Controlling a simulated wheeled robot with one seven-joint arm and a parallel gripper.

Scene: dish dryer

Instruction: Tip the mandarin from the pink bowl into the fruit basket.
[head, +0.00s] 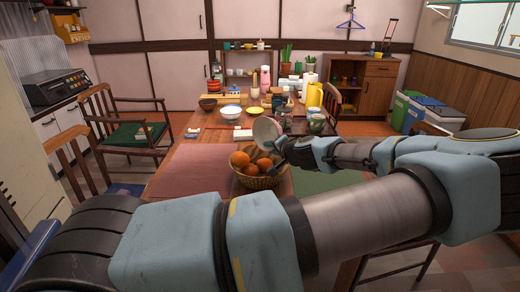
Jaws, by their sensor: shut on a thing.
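My gripper (281,151) is shut on the rim of a pale pinkish bowl (266,131), above and just behind the fruit basket. The bowl is steeply tilted. I cannot make out a mandarin in it. The woven fruit basket (260,183) stands on the table at its near part. Several orange fruits (240,159) lie in the basket; I cannot tell whether the mandarin is one of them. My arm comes in from the right and hides part of the table behind the basket.
The wooden table (178,150) carries a white bowl (231,112), a yellow dish (254,110), a yellow pitcher (315,94) and other tableware farther back. A red mat (190,170) lies bare left of the basket. A chair (125,125) stands at the left.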

